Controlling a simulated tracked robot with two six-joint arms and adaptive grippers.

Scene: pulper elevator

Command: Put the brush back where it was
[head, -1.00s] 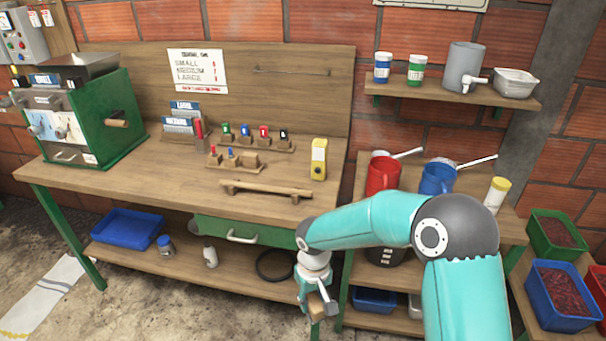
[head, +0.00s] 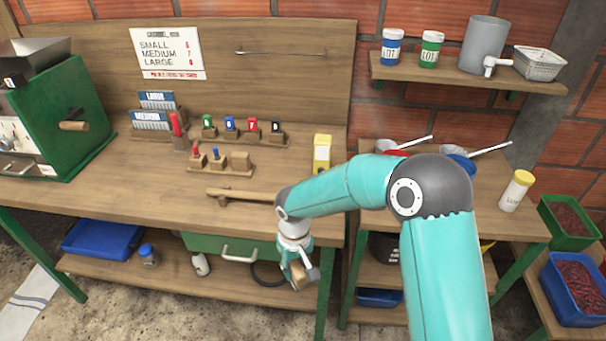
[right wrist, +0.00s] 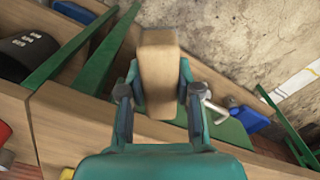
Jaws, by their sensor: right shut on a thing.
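My right gripper (head: 300,274) hangs in front of the workbench, below the top's front edge and close to the lower shelf's right end in the picture. It is shut on a wooden block-shaped piece, which I take to be the brush (right wrist: 159,70). In the right wrist view my fingers (right wrist: 160,92) stand on either side of it. My left gripper is not in view.
A drawer handle (head: 240,254) and a dark ring (head: 268,273) are just left of my gripper. A yellow container (head: 322,153) and wooden holders with coloured pegs (head: 230,135) stand on the bench. A side table (head: 510,222) stands to the right.

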